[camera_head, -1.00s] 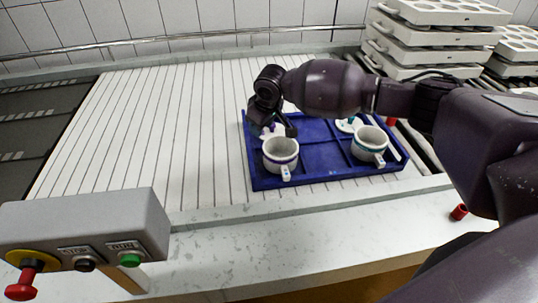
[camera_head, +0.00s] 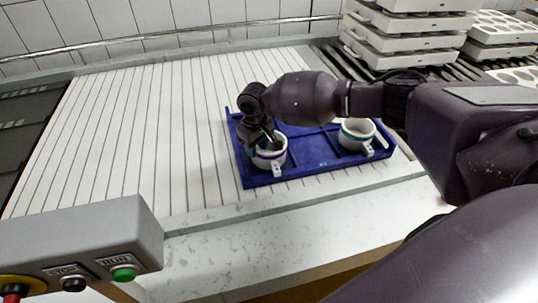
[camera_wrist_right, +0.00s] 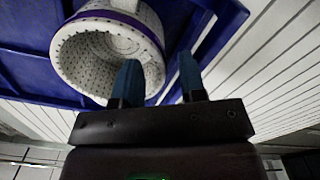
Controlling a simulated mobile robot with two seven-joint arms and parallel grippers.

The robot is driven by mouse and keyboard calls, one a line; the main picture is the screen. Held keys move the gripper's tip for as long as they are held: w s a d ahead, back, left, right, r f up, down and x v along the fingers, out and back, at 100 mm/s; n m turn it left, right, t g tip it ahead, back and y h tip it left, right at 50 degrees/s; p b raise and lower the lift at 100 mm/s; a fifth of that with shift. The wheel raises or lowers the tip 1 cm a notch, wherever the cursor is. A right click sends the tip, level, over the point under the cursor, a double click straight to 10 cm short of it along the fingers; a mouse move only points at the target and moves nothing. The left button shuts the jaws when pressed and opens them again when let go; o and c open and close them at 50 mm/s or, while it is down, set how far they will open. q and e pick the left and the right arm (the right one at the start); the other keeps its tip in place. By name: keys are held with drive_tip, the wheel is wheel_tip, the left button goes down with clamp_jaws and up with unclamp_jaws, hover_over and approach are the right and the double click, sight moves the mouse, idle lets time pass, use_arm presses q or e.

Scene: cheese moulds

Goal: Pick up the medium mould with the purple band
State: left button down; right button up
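The white mould with the purple band (camera_head: 270,160) stands in the front left part of the blue tray (camera_head: 262,181), its handle towards me. In the right wrist view the mould (camera_wrist_right: 78,55) shows its perforated inside and a purple band around its outside. My right gripper (camera_head: 264,137) is over the mould's rear rim. In the wrist view the gripper (camera_wrist_right: 160,80) is open, with one blue finger across the mould's opening and the other outside its rim. I cannot tell whether either finger touches it. My left gripper is not in view.
A second white mould with a teal band (camera_head: 352,136) stands at the tray's right. Stacked white mould blocks (camera_head: 405,40) stand behind. A grey control box (camera_head: 95,240) is at front left. The slatted white table (camera_head: 150,130) left of the tray is clear.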

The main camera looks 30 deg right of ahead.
sight(258, 166)
wheel_tip(258, 166, down, 5)
drive_tip(key=shift+s+f+b, duration=0.1)
drive_tip(key=shift+s+b, duration=0.05)
drive_tip(key=shift+b, duration=0.35)
drive_tip(key=shift+r, duration=0.2)
clamp_jaws()
